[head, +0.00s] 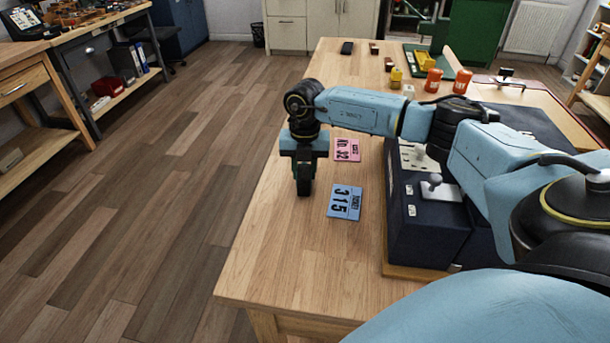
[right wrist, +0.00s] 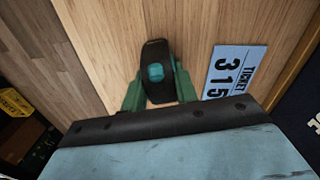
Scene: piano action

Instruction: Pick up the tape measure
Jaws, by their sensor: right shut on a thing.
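The tape measure (right wrist: 156,55) shows in the right wrist view as a dark, rounded body with a teal patch, over the wooden table top. My right gripper (right wrist: 157,84) has its green fingers on both sides of it and is shut on it. In the head view my right gripper (head: 304,185) points down at the table's left edge, beside two cards, with the dark tape measure between its fingers. I cannot tell whether the tape measure touches the table. My left gripper is not in view.
A blue ticket card (head: 345,202) and a pink card (head: 347,149) lie right of the gripper. A dark blue case (head: 423,232) stands further right under my arm. Orange and yellow bottles (head: 433,80) stand at the back. The table's front left (head: 290,265) is clear.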

